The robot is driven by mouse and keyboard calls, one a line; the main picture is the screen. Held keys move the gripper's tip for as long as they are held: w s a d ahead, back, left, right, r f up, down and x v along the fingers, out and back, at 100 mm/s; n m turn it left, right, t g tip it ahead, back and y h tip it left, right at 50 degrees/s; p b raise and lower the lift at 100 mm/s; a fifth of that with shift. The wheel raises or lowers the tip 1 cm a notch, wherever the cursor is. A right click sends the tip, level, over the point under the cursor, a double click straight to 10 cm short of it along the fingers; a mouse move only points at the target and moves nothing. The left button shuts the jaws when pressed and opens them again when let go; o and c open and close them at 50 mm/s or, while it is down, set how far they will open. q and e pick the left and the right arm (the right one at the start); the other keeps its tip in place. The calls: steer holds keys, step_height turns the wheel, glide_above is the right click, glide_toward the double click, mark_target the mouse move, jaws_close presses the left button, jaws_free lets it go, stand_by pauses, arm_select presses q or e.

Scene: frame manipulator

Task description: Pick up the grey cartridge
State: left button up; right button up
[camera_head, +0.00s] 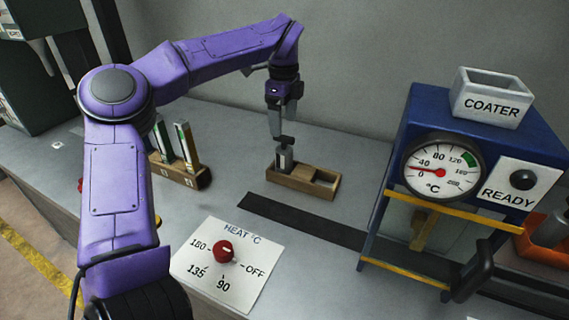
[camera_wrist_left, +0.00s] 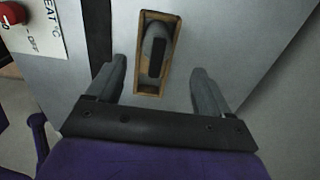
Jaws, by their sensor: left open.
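The grey cartridge (camera_head: 284,159), with a dark cap on top, stands upright in the left part of a wooden tray (camera_head: 300,185) on the bench. My left gripper (camera_head: 275,131) points down just above the cartridge, its fingers close to the cap. In the left wrist view, the open fingers (camera_wrist_left: 159,68) sit on either side of the line to the cartridge (camera_wrist_left: 155,36) and its black top. I cannot tell from these views whether a finger touches it. The tray's other compartment looks empty. My right gripper is not in view.
A blue coater machine (camera_head: 408,128) with a temperature gauge stands at right. A wooden rack (camera_head: 183,176) with upright pieces stands left of the tray. A red heat knob (camera_head: 223,251) sits on a white panel in front. A dark strip crosses the bench between them.

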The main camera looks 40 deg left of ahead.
mark_target(284, 136)
arm_select(q)
steer(key=f, duration=0.5)
steer(key=f+p, duration=0.1)
steer(key=f, duration=0.1)
steer(key=shift+s+d+f, duration=0.15)
steer(key=shift+d+f, duration=0.15)
steer(key=shift+f, duration=0.1)
steer(key=shift+a+f, duration=0.1)
steer(key=shift+f, duration=0.15)
steer(key=shift+r, duration=0.1)
jaws_close()
